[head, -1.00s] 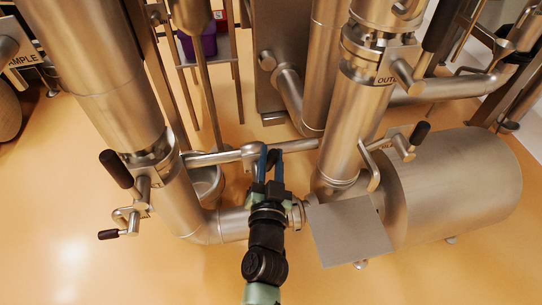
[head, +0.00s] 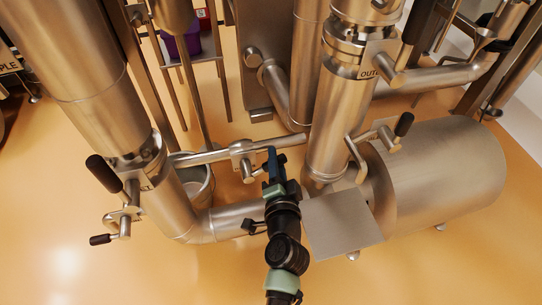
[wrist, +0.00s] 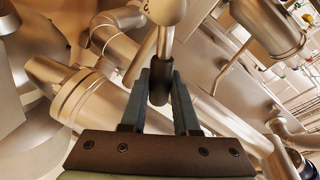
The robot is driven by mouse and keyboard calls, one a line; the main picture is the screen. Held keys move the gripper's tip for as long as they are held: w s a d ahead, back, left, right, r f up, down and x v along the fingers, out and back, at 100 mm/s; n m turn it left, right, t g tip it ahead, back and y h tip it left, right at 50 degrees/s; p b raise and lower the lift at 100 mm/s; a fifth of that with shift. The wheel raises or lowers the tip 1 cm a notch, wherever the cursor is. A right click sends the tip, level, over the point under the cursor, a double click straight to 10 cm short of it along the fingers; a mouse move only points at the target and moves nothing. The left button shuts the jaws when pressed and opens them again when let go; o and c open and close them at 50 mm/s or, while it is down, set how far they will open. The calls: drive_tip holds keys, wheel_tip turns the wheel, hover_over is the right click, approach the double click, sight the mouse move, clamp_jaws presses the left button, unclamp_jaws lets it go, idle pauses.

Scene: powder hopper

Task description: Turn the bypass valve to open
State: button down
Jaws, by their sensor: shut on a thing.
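The bypass valve (head: 243,152) is a small steel body on the thin, near-level pipe (head: 213,154) between the two thick columns. In the wrist view its rounded body (wrist: 166,10) is at the top, with a steel lever running down to a black grip (wrist: 160,85). My gripper (head: 271,160) is just right of the valve body in the head view and hides the grip there. In the wrist view my gripper (wrist: 160,88) has its blue-grey fingers on both sides of the black grip, shut on it.
A black-handled valve (head: 103,173) is on the left column. A flat grey plate (head: 342,224) and a large steel cylinder (head: 445,175) lie right of my arm. A steel bucket (head: 196,180) stands behind the lower pipe.

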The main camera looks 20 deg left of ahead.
drive_tip(key=f+m, duration=0.1)
drive_tip(key=m, duration=0.1)
drive_tip(key=f+m+g, duration=0.1)
drive_tip(key=f+m, duration=0.1)
drive_tip(key=f+m+y, duration=0.1)
drive_tip(key=shift+w+d+f+m+g+b, duration=0.1)
drive_tip(key=shift+d+f+m+g+b, duration=0.2)
drive_tip(key=shift+m+g, duration=0.1)
drive_tip(key=shift+f, duration=0.15)
idle(0.4)
drive_tip(key=c, duration=0.7)
unclamp_jaws()
drive_tip(key=shift+o, duration=0.2)
drive_tip(key=shift+r, duration=0.2)
